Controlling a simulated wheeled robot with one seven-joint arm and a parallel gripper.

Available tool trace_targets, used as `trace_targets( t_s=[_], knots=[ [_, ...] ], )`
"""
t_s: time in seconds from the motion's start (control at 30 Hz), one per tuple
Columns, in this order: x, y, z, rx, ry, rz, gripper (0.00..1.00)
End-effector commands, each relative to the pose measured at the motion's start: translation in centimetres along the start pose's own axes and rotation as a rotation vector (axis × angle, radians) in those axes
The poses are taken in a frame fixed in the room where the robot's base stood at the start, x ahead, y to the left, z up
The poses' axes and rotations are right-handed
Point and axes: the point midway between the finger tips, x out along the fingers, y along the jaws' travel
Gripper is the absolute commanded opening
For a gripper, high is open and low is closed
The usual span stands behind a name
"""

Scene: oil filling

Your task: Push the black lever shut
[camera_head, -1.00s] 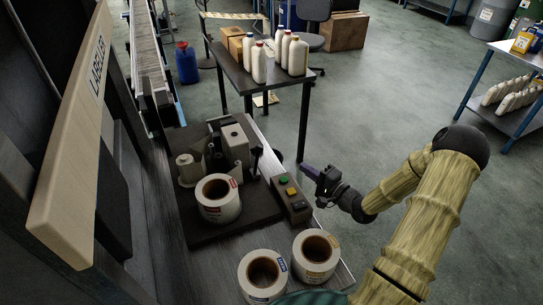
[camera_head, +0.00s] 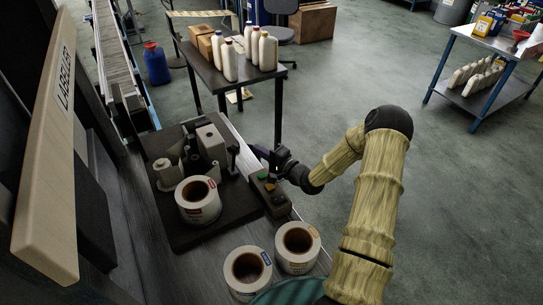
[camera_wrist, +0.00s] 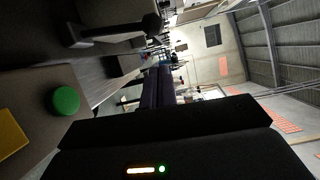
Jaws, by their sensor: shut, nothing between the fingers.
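The black lever (camera_head: 233,147) stands at the right side of the labelling machine (camera_head: 210,142) in the head view. In the wrist view, the lever (camera_wrist: 110,31) is a dark bar with a round knob, at the upper left. My gripper (camera_head: 257,151) is shut and empty, just right of the lever, with its fingertips pointing left. A gap seems to remain between fingertips and lever, though contact is hard to judge. In the wrist view the closed purple-dark fingers (camera_wrist: 156,88) lie below the knob in the picture.
A control box (camera_head: 270,194) with green and yellow buttons sits close below my gripper. A label roll (camera_head: 198,207) stands on the machine's dark plate (camera_head: 206,235). Two more rolls (camera_head: 297,262) (camera_head: 246,282) stand nearer. A table (camera_head: 238,84) with white bottles is behind. Open floor lies right.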

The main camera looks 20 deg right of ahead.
Motion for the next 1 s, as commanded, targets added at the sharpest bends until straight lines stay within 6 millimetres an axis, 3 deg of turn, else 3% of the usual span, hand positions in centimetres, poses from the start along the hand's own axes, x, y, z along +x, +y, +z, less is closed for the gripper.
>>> trace_targets(
  t_s=[0.1, 0.3, 1.0],
  knots=[
    [1.6, -0.2, 1.5, 0.002, -0.004, 0.000, 0.00],
    [2.9, -0.1, 2.8, 0.001, -0.001, 0.000, 0.00],
    [2.5, -0.2, 2.2, -0.024, 0.017, 0.009, 0.00]
  ],
)
